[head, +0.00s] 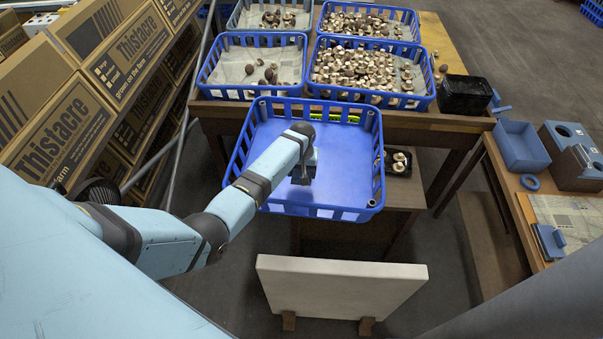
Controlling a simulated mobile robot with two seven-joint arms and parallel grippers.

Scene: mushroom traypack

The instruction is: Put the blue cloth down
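My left arm reaches in from the left over an empty-looking blue crate (318,211). My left gripper (303,178) points down inside the crate, near its middle. Its fingers are small, dark and partly hidden by the wrist, so I cannot tell whether they are open or shut. A smooth blue surface (345,160) covers the crate's floor. I cannot tell whether it is a blue cloth or the crate's own bottom. No other blue cloth is clear to me. My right gripper is not in view.
Behind stand blue crates of mushrooms (430,102) on a wooden table (452,125). Stacked Thistacre boxes (60,125) fill the left. A white panel (340,285) stands in front. A right-hand table holds a blue bin (521,146) and blue parts.

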